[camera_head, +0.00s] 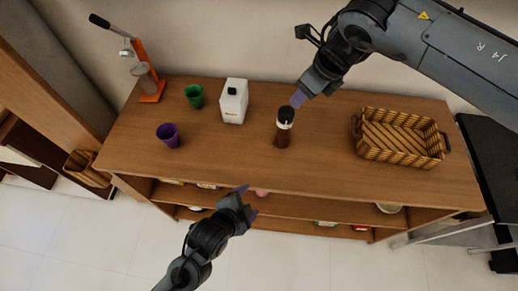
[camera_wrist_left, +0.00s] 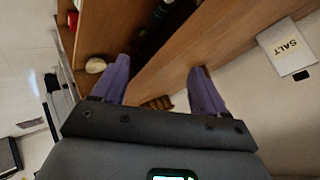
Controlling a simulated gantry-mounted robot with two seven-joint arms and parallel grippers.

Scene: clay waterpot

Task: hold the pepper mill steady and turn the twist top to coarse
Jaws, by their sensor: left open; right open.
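The pepper mill (camera_head: 282,136) stands upright on the wooden counter in the head view, with a brown body, a pale band and a dark top. My right gripper (camera_head: 299,98) is open with its purple fingers just above and right of the mill's top; whether they touch it I cannot tell. My left gripper (camera_head: 250,202) is open and empty, in front of and below the counter's front edge. Its two purple fingers also show apart in the left wrist view (camera_wrist_left: 159,70), with nothing between them. I cannot make out the mill in that view.
A white container (camera_head: 234,101), reading SALT in the left wrist view (camera_wrist_left: 287,48), stands left of the mill. Green (camera_head: 194,96) and purple (camera_head: 168,136) cups and an orange-framed press (camera_head: 150,84) are further left. A woven basket (camera_head: 400,138) is right.

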